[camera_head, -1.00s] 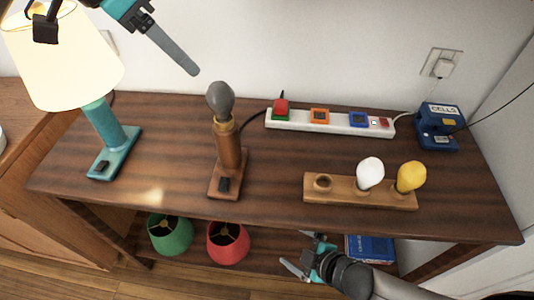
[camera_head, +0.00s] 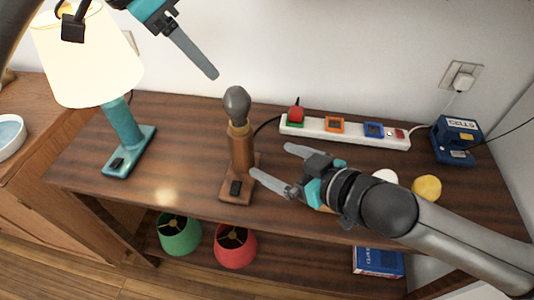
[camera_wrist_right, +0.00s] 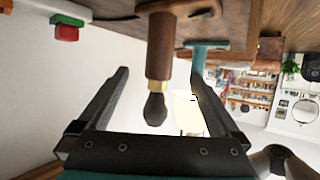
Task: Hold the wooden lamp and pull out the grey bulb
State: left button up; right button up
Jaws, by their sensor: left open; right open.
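The wooden lamp (camera_head: 241,155) stands upright on the table, with the grey bulb (camera_head: 237,103) in its socket. In the right wrist view the lamp (camera_wrist_right: 160,45) and its grey bulb (camera_wrist_right: 155,109) appear upside down between the open fingers. My right gripper (camera_head: 271,166) is open just right of the lamp's stem, fingers pointing at it; I see no contact. My left gripper (camera_head: 140,30) is open at the upper left, above the table and near the lit lamp; one finger shows clearly, pointing down toward the grey bulb but apart from it.
A lit teal lamp (camera_head: 122,125) stands at left. A white power strip (camera_head: 345,132) with a red plug lies behind my right gripper. A blue box (camera_head: 456,140) is at right. White (camera_head: 385,176) and yellow (camera_head: 427,187) bulbs are partly behind my right arm. Green and red shades sit below.

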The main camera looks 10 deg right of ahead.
aim_at(235, 144)
jog(key=x, duration=1.5)
jog(key=shift+r, duration=0.1)
grip_shut()
dwell(0.5)
